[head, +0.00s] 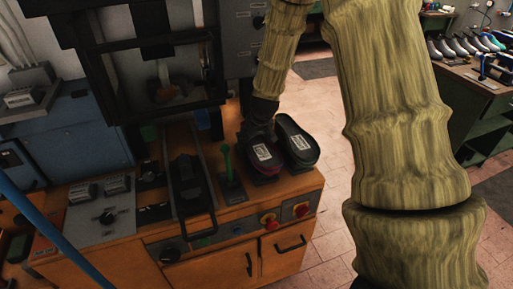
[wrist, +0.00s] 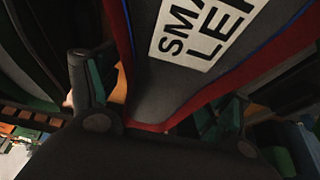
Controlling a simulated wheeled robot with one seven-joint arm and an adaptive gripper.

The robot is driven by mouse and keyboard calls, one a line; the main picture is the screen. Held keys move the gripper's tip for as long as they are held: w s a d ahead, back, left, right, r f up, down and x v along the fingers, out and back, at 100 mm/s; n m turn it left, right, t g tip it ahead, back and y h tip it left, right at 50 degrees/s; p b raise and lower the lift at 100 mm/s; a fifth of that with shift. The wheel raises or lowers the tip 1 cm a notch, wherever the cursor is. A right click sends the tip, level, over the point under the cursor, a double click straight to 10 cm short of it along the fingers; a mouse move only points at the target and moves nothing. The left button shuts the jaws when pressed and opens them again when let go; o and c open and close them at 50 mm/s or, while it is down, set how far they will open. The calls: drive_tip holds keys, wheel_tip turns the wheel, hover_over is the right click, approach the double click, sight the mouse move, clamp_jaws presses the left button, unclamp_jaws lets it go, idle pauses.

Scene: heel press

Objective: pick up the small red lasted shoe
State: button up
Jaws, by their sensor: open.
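The small red lasted shoe (head: 263,156) lies sole up on the bench's right end, with a white label on its dark sole. In the wrist view the shoe (wrist: 165,100) shows a grey sole, a thin blue line, a red edge and a label partly reading "SMA" and "LE". My gripper (head: 258,130) is over one end of it. In the wrist view my gripper (wrist: 160,88) is open, one finger on each side of the shoe's narrow end. I cannot tell whether the fingers touch it. The gripper partly hides that end.
A second, dark shoe (head: 298,142) with a label lies close beside the red one on the right. A green lever (head: 227,160) stands just left. The dark press (head: 165,90) rises behind. Open tiled floor (head: 335,150) lies right.

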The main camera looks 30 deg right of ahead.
drive_tip(key=shift+p+x, duration=0.4)
drive_tip(key=shift+x, duration=1.15)
drive_tip(key=shift+c, duration=0.2)
drive_tip(key=shift+w+r, duration=0.1)
drive_tip(key=c, duration=1.3)
